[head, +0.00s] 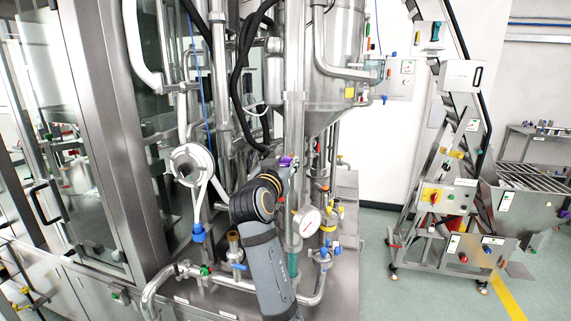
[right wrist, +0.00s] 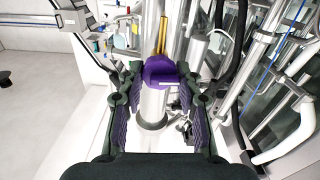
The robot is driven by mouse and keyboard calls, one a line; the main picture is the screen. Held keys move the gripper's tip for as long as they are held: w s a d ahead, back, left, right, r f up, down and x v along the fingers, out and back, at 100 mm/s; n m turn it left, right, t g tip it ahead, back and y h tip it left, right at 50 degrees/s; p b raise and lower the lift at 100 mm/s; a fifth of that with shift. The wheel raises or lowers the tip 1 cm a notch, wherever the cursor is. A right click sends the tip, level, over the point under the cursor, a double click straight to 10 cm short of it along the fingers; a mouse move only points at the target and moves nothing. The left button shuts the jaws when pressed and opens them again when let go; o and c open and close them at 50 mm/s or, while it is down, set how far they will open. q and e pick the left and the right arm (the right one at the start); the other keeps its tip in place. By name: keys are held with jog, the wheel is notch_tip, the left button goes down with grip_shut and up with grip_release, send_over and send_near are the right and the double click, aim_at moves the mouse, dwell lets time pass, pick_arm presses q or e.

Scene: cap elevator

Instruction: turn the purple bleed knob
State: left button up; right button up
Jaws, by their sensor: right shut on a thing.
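The purple bleed knob (head: 286,161) sits on steel pipework near the middle of the head view. In the right wrist view the purple knob (right wrist: 163,74) lies between the far ends of my two fingers, with a brass-coloured stem above it and a steel pipe behind and below. My right gripper (right wrist: 162,78) is shut on the knob, one finger on each side. In the head view my right gripper (head: 280,172) is at the knob, mostly hidden behind my own dark wrist. My left gripper is not in view.
A pressure gauge (head: 307,222) is close to the right of my wrist. Blue-handled valves (head: 323,254), pipes and black hoses (head: 243,65) crowd the area. A steel cabinet (head: 100,130) stands at the left. Open floor (head: 365,270) lies to the right, before a wheeled elevator (head: 450,200).

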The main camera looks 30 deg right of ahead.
jog(key=shift+w+d+f, duration=0.1)
jog(key=shift+f, duration=0.05)
jog(key=c, duration=0.5)
jog(key=shift+f+m+b, duration=0.2)
jog(key=shift+m+b, duration=0.1)
jog(key=shift+b, duration=0.4)
jog(key=m+b, duration=1)
jog(key=b, duration=0.2)
jog(key=shift+d+f, duration=0.1)
jog(key=m+b, duration=0.2)
jog(key=shift+m, duration=0.4)
jog(key=m+b, duration=0.2)
jog(key=m, duration=0.1)
jog(key=shift+m+b, duration=0.3)
jog(key=shift+b, duration=0.1)
jog(key=m+b, duration=0.1)
jog(key=m, duration=0.2)
jog(key=shift+r+m+b, duration=0.25)
jog(key=shift+m+b, duration=0.05)
jog(key=shift+b, duration=0.1)
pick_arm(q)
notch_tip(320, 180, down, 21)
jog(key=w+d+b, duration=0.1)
pick_arm(e)
jog(key=shift+r+m, duration=0.15)
jog(key=shift+m, duration=1.35)
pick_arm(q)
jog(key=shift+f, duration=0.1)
pick_arm(e)
jog(key=shift+d+r, duration=0.1)
